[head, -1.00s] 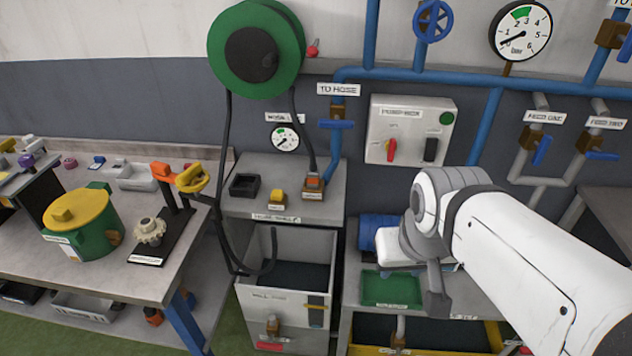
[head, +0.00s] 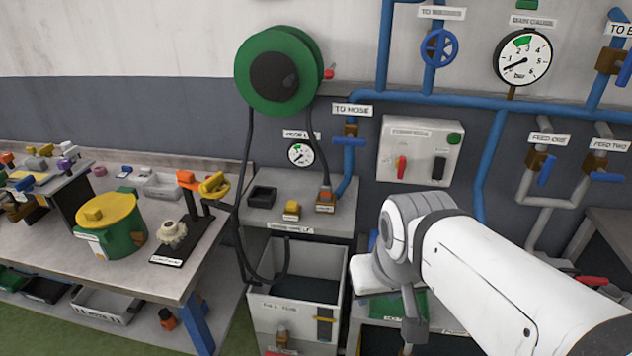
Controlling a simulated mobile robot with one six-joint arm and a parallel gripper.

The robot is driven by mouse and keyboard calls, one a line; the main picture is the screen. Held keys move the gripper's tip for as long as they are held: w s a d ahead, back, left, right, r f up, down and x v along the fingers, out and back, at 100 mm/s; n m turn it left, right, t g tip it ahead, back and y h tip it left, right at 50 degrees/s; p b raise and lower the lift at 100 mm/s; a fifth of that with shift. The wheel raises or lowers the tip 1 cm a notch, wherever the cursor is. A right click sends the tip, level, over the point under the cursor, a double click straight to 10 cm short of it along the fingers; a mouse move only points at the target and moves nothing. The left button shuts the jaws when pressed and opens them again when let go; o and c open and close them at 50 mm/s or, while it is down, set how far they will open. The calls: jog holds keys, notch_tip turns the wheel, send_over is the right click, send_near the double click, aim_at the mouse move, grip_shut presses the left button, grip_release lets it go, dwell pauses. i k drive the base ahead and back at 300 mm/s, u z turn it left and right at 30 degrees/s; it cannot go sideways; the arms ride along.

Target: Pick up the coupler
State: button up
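No part can be read for certain as the coupler. A small yellow-topped piece (head: 291,210) sits on the grey cabinet top (head: 345,212) in the head view. Beside it is an orange-and-grey fitting (head: 325,201), where a black hose from the green reel (head: 312,62) comes down. My gripper (head: 408,328) is at the right, pointing down below my white arm, in front of a green tray (head: 380,304). It is apart from both small pieces. Only part of it shows, and I cannot tell whether it is open.
A black square holder (head: 262,196) stands left of the yellow-topped piece. An open grey bin (head: 290,320) is below, with a hose hanging into it. The left workbench (head: 120,265) bears a green pot with a yellow lid (head: 108,225). Blue pipes (head: 420,97) cross the wall.

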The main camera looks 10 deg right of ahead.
aim_at(327, 186)
jog(key=z, duration=0.05)
jog(key=i, duration=1)
jog(key=u, duration=0.05)
